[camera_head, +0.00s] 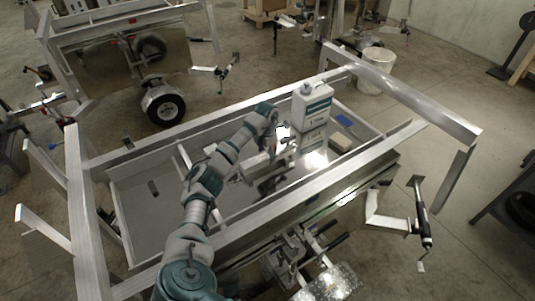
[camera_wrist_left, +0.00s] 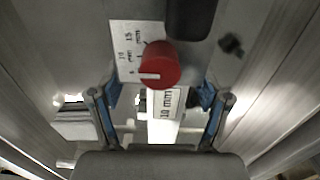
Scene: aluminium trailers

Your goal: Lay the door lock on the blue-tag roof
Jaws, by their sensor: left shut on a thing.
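My left arm reaches from the bottom of the head view into the trailer bed, and its left gripper (camera_head: 272,160) is low over the bed, small and partly hidden. In the left wrist view my two blue-padded fingers (camera_wrist_left: 160,112) close on a piece with a white "10 mm" label (camera_wrist_left: 167,103). A red round knob (camera_wrist_left: 160,64) lies just beyond it. I take the held piece to be the door lock, but its shape is mostly hidden. A blue tag (camera_head: 343,119) shows on the far right part of the bed; the roof's outline is unclear. My right gripper is not in view.
A white jug (camera_head: 312,103) stands on the bed, right of my left gripper. Aluminium rails (camera_head: 250,225) rise around the bed. A beige block (camera_head: 340,144) lies near the blue tag. A white bucket (camera_head: 375,70) stands on the floor behind.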

